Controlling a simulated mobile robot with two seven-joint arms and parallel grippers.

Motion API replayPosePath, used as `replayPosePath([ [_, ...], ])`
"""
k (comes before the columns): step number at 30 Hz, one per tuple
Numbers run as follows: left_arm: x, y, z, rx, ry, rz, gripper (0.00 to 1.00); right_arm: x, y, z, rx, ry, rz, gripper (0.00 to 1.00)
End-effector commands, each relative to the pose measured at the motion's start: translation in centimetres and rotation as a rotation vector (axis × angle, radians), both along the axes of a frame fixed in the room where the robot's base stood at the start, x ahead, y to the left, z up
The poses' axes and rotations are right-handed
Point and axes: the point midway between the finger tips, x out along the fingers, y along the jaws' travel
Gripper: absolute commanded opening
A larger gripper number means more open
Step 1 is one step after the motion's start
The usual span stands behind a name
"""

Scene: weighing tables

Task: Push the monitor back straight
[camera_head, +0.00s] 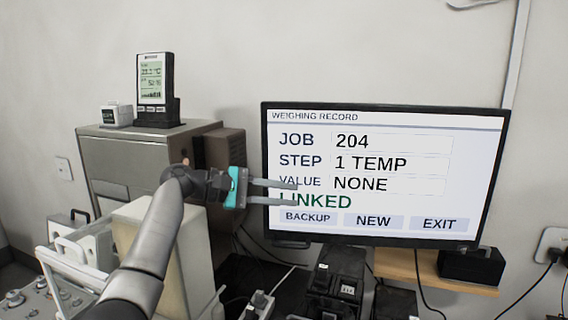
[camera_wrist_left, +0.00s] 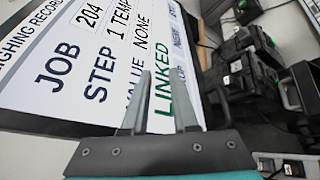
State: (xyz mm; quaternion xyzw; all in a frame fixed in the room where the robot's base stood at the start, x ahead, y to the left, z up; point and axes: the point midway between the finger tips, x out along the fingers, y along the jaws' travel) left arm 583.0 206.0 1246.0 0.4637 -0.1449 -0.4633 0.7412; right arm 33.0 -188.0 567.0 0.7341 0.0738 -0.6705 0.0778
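The monitor (camera_head: 415,150) is a black-framed screen headed WEIGHING RECORD, in the middle right of the head view. Its right edge leans outward at the top and the screen looks turned at an angle. My left gripper (camera_head: 296,194) reaches in from the left, its two fingers apart with nothing between them. The fingers overlap the screen's left part and hide the start of LINKED. In the left wrist view the fingertips (camera_wrist_left: 163,72) lie in front of the monitor (camera_wrist_left: 60,75). I cannot tell whether they touch it. My right gripper is out of view.
A beige cabinet (camera_head: 140,157) with a temperature display (camera_head: 152,80) stands at the left. Black devices (camera_head: 338,280) sit below the screen. A wooden shelf (camera_head: 420,270) holds a black box (camera_head: 472,265) at lower right. Cables hang around them, and the bare wall (camera_head: 350,50) is behind.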

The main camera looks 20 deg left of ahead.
Motion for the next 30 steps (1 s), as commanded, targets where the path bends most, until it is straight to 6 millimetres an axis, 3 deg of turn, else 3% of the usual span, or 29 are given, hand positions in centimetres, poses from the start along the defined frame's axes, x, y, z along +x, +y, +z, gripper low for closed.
replayPosePath([
  [1, 0.0, 0.0, 1.4, 0.003, -0.003, 0.000, 0.27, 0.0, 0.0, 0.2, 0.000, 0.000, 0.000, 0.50],
  [6, 0.0, 0.0, 4.4, 0.005, 0.003, 0.000, 0.27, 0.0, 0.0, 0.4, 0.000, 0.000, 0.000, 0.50],
  [12, 0.0, 0.0, 6.2, 0.004, 0.006, 0.001, 0.27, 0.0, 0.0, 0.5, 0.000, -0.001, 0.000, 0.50],
  [22, 0.0, 0.0, 6.4, 0.005, 0.009, 0.000, 0.26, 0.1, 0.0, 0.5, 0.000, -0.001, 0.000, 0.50],
  [26, 0.1, -0.4, 6.1, -0.008, 0.010, 0.003, 0.11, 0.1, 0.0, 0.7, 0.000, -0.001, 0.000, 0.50],
  [30, 0.8, -2.3, 4.9, -0.070, 0.016, 0.033, 0.00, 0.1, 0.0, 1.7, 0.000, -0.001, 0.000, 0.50],
])
